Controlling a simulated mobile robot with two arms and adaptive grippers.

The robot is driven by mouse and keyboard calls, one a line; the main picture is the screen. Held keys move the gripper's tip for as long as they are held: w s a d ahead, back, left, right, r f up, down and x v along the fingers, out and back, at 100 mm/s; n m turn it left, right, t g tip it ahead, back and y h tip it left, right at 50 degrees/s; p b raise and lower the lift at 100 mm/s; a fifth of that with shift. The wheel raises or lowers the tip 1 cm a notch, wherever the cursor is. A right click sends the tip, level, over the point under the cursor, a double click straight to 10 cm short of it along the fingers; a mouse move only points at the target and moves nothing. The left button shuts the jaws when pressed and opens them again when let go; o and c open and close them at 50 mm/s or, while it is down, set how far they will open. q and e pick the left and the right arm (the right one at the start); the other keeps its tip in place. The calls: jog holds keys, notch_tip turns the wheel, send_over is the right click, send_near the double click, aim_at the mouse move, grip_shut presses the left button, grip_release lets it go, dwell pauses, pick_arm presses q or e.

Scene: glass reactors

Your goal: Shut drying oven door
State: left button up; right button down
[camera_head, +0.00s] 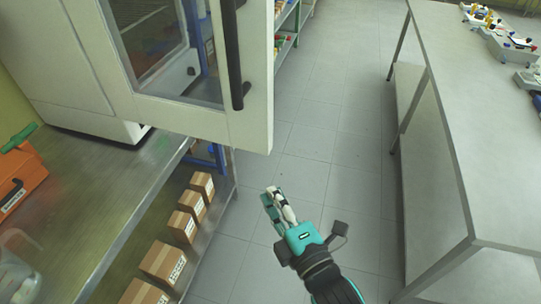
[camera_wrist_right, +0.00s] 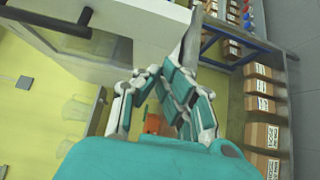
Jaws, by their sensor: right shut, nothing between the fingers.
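The drying oven (camera_head: 58,75) is a cream box on the steel bench at the left of the head view. Its door (camera_head: 250,110), a pale frame around a glass window, stands open and juts out past the bench edge. A long black handle (camera_head: 232,55) runs along the door's outer side. My right gripper (camera_head: 270,195) is shut and empty, below the door in the picture and apart from it. In the right wrist view the gripper's fingers (camera_wrist_right: 155,78) fill the middle, with a black handle (camera_wrist_right: 62,20) at upper left. My left gripper is not in view.
Several cardboard boxes (camera_head: 163,262) stand on the shelf under the bench (camera_head: 95,195). An orange toolbox (camera_head: 20,180) with a green handle sits on the bench. A grey table (camera_head: 450,100) stands at the right. The tiled floor (camera_head: 335,130) between is clear.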

jog(key=p, duration=0.2)
send_near(254, 141)
jog(key=w+a, duration=0.1)
jog(key=a, duration=0.3)
jog(key=shift+w+d+p, duration=0.4)
jog(key=shift+w+d, duration=0.1)
jog(key=shift+w, duration=0.4)
jog(key=shift+w+d+p, duration=0.4)
jog(key=shift+w+d, duration=0.15)
jog(key=shift+w, duration=0.3)
